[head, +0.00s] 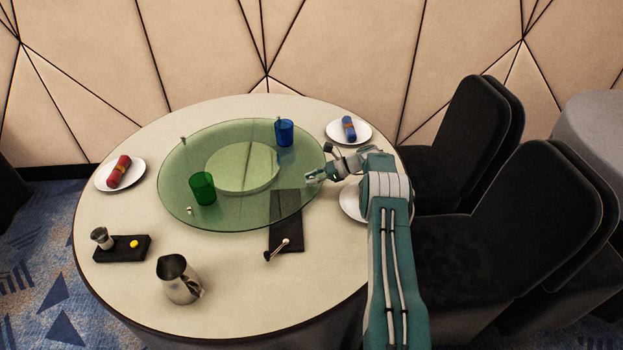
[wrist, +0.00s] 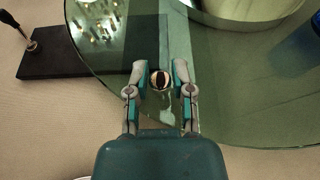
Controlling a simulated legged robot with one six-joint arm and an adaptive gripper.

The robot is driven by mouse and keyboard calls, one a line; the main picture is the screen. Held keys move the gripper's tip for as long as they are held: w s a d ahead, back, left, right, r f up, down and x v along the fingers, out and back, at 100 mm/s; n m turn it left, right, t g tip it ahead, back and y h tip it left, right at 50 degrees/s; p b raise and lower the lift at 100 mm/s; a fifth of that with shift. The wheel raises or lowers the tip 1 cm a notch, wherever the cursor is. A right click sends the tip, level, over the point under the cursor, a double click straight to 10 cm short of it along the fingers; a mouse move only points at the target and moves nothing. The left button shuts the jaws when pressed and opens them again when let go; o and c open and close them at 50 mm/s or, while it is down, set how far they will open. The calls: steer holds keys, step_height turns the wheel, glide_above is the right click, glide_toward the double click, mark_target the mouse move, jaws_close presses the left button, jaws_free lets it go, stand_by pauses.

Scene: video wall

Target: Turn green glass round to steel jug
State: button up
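The green glass (head: 202,188) stands upright on the left front part of the round glass turntable (head: 230,215). The steel jug (head: 178,281) stands on the table at the front left, off the turntable. My gripper (head: 311,178) is at the turntable's right edge, far from the green glass. In the wrist view my gripper (wrist: 160,76) has its fingers apart, one on each side of a small round knob (wrist: 160,80) at the turntable's rim. Narrow gaps seem to show beside the knob; I see no clear contact. The wrist view shows neither the green glass nor the jug.
A blue glass (head: 284,133) stands on the turntable at the back right. More rim knobs show at the left front (head: 189,211) and back left (head: 183,141). Plates with napkins stand around.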

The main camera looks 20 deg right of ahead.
steer(key=shift+o, duration=0.6)
steer(key=shift+d, duration=0.1)
steer(key=v, duration=1.2)
steer(key=shift+f, duration=0.1)
